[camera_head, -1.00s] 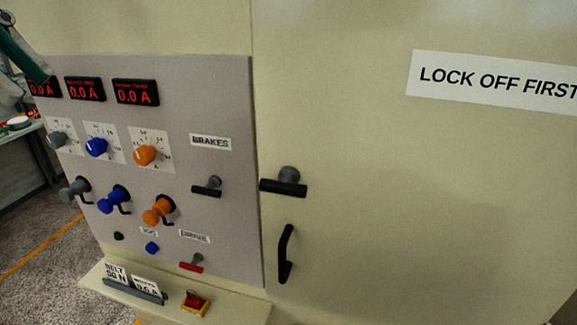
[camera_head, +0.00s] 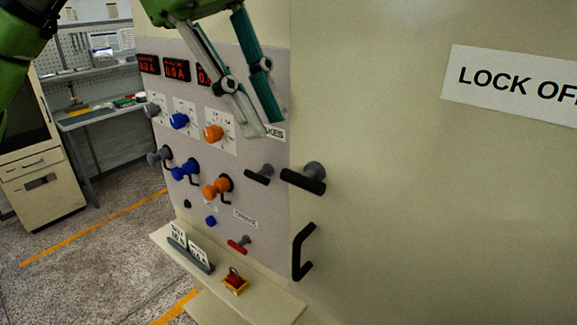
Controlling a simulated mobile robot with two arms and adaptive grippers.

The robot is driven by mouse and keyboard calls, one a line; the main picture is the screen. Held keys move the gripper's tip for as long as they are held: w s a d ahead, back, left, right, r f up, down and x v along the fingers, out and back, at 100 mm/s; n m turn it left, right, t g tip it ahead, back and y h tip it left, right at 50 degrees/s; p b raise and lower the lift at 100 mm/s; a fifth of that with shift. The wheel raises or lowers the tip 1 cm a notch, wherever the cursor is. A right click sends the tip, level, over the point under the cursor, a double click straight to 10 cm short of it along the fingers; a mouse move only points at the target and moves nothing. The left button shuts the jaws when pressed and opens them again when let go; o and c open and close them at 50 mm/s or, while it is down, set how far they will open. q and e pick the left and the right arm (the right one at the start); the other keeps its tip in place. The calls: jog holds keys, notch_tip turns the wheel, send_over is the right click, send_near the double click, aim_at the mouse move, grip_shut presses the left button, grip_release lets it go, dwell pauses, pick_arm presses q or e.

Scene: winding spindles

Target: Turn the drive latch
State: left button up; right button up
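The drive latch is a small red T-shaped handle (camera_head: 238,246) low on the grey control panel (camera_head: 270,215), just below the DRIVE label (camera_head: 245,219). It lies roughly level, with a slight tilt. My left gripper (camera_head: 264,124) reaches in from the top left with its fingers pointing down. Its two fingers are spread apart with nothing between them. They are in front of the upper panel, well above the red handle, and partly cover the BRAKES label and a red display. My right gripper is not in view.
A black brakes latch (camera_head: 258,175) sits above the red handle. A black door handle (camera_head: 303,252) and a black door latch (camera_head: 304,179) stick out to the right. Orange knobs (camera_head: 217,187) project on the left. A ledge (camera_head: 270,306) with a red-and-yellow switch (camera_head: 235,283) lies below.

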aim_at(301, 176)
pick_arm(q)
jog(key=x, duration=0.4)
jog(key=d+p+x, duration=0.1)
jog(key=shift+s+d+f, duration=0.1)
jog(key=shift+s+d, duration=0.1)
jog(key=shift+d, duration=0.05)
jog(key=shift+f, duration=0.85)
jog(key=shift+d, duration=0.25)
grip_shut()
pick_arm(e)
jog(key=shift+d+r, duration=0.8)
